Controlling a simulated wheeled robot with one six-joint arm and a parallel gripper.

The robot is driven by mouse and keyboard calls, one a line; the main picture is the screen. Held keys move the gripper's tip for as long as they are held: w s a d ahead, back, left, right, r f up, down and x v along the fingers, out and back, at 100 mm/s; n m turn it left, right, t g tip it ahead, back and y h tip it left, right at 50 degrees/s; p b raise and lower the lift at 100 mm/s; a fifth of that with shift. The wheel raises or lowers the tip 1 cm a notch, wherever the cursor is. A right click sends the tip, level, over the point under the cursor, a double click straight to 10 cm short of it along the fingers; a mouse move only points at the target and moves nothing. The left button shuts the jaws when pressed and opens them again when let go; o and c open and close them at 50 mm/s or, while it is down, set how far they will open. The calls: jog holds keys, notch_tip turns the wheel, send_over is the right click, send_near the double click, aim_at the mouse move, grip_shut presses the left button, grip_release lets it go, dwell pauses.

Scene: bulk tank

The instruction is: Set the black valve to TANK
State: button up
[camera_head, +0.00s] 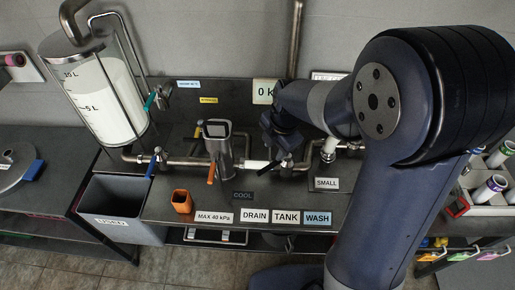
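My gripper (279,145) hangs at the pipe run on the steel bench, right of the middle of the picture. It is small and dark here, and I cannot tell whether its fingers are open or shut. A dark valve (286,162) sits on the pipe just below the fingers. It is partly hidden, and its handle setting cannot be read. I cannot tell whether the gripper touches it. A TANK label (286,217) lies at the bench's front, between a DRAIN label (255,216) and a WASH label (317,218).
A glass tank (108,100) of white liquid stands at the left. Valves with blue (152,165), teal (149,101) and orange (211,172) handles are nearby. An orange cup (181,201) stands at the front left, beside a grey USED bin (122,211). My arm covers the right side.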

aim_at(269, 167)
jog(key=f, duration=0.3)
jog(key=w+f+p, duration=0.1)
jog(key=f, duration=0.3)
jog(key=a+f, duration=0.1)
jog(key=f, duration=0.2)
jog(key=shift+w+a+f+p, duration=0.1)
jog(key=shift+w+f+p, duration=0.15)
jog(key=shift+p, duration=0.1)
grip_shut()
dwell(0.3)
